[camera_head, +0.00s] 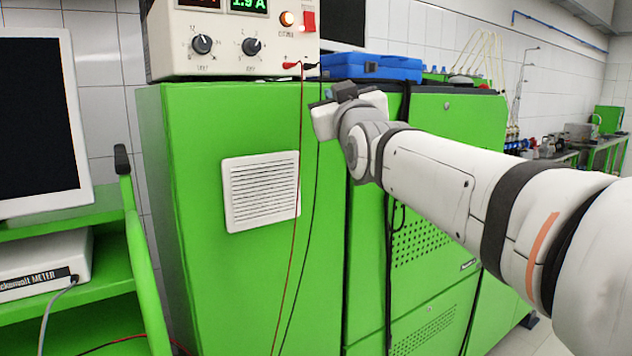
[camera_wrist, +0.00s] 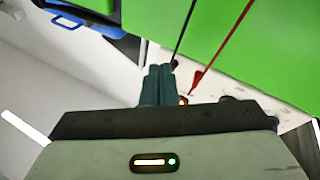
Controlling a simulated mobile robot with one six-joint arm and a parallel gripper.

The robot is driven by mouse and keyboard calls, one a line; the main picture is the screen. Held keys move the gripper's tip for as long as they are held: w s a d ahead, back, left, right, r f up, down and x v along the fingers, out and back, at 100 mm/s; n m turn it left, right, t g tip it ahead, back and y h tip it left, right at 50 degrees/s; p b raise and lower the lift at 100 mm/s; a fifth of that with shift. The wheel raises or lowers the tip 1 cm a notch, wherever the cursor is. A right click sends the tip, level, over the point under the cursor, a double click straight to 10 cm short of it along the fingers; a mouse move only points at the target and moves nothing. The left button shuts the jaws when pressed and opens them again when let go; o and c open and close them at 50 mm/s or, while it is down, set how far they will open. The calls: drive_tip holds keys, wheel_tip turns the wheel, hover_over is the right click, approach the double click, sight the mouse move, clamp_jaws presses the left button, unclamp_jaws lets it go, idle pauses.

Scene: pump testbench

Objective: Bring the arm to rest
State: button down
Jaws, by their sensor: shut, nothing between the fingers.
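My arm reaches in from the right in the head view, and its wrist is raised in front of the upper part of the green cabinet (camera_head: 220,120). In the wrist view my gripper (camera_wrist: 158,72) shows its two dark fingers side by side, shut and empty. In the head view the fingers are not clearly visible behind the wrist. In the wrist view the ends of a black lead (camera_wrist: 183,40) and a red lead (camera_wrist: 222,45) appear close to the fingertips. I cannot tell whether they touch.
A power supply (camera_head: 225,60) with lit displays stands on the cabinet, its leads hanging down the front. A blue case (camera_head: 372,67) lies to its right. A green cart (camera_head: 110,285) with a monitor (camera_head: 40,120) and a meter (camera_head: 45,262) stands at left.

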drive_tip(key=s+d+f+m+g+h, duration=0.1)
drive_tip(key=s+d+f+g, duration=0.15)
drive_tip(key=f, duration=0.55)
drive_tip(key=s+d+f+m+g+h, duration=0.1)
drive_tip(key=s+d+f+g, duration=0.15)
drive_tip(key=f, duration=0.65)
drive_tip(key=s+d+f+m+g+h, duration=0.15)
drive_tip(key=f+g, duration=0.25)
drive_tip(key=f, duration=0.4)
drive_tip(key=s+d+f+m+g, duration=0.1)
drive_tip(key=s+f+g, duration=0.3)
drive_tip(key=s+f, duration=0.6)
drive_tip(key=s+d+f+m+g+h, duration=0.1)
drive_tip(key=s+d+f+g, duration=0.3)
drive_tip(key=s+f, duration=0.5)
drive_tip(key=shift+s+d+f+g, duration=0.35)
drive_tip(key=shift+s+g, duration=0.15)
drive_tip(key=shift+s, duration=0.1)
